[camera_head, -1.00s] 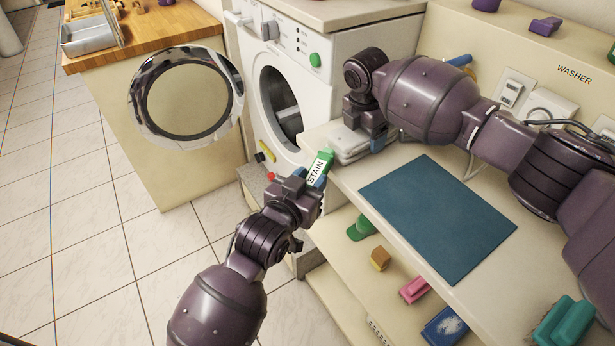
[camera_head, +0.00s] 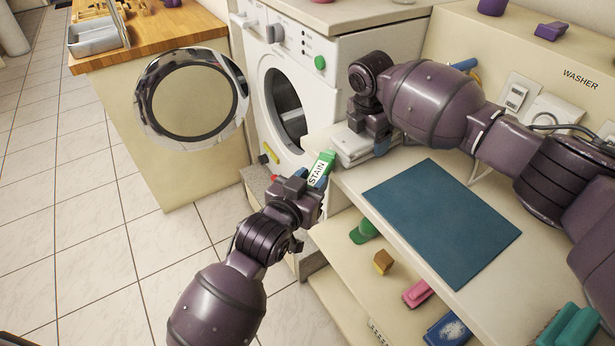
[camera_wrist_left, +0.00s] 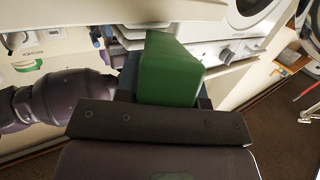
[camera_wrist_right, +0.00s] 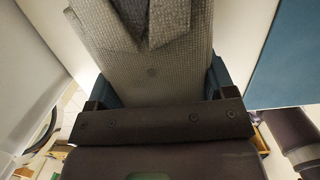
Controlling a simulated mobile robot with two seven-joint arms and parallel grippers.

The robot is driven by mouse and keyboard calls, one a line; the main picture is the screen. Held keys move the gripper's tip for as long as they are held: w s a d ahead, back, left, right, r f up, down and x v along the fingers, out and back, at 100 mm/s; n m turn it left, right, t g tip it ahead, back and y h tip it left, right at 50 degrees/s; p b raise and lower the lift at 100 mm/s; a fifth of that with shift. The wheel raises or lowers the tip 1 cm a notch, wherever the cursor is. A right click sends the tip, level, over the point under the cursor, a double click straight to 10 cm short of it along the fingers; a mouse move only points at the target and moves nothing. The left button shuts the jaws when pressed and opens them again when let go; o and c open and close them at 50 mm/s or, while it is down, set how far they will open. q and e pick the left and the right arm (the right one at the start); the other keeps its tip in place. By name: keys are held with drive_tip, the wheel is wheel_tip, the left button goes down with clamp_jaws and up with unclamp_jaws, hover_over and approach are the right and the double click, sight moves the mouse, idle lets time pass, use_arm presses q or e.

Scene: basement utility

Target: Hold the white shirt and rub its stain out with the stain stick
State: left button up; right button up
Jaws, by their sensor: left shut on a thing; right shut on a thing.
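The white shirt (camera_head: 348,144) lies folded at the left end of the counter, partly hidden by my right gripper (camera_head: 372,138). My right gripper is shut on it; in the right wrist view the folded cloth (camera_wrist_right: 150,72) fills the space between the fingers, with a faint dark spot on it. My left gripper (camera_head: 310,182) is shut on the stain stick (camera_head: 321,168), a green and white block marked STAIN. The stick is tilted, just left of and in front of the shirt, apparently apart from it. Its green end (camera_wrist_left: 170,75) shows in the left wrist view.
A blue mat (camera_head: 442,222) lies on the counter right of the shirt. The washer (camera_head: 300,90) stands behind, its round door (camera_head: 192,97) swung open to the left. Shelves below hold a green item (camera_head: 364,231), a yellow block (camera_head: 383,262) and brushes. Tiled floor is clear at left.

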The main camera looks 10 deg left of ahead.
use_arm(q)
drive_tip(key=shift+s+d, duration=0.25)
drive_tip(key=shift+d, duration=0.05)
drive_tip(key=shift+w, duration=0.1)
drive_tip(key=shift+w+a, duration=0.75)
drive_tip(key=shift+a, duration=0.05)
drive_tip(key=shift+s+d, duration=0.85)
drive_tip(key=shift+w+a, duration=0.4)
drive_tip(key=shift+a, duration=0.1)
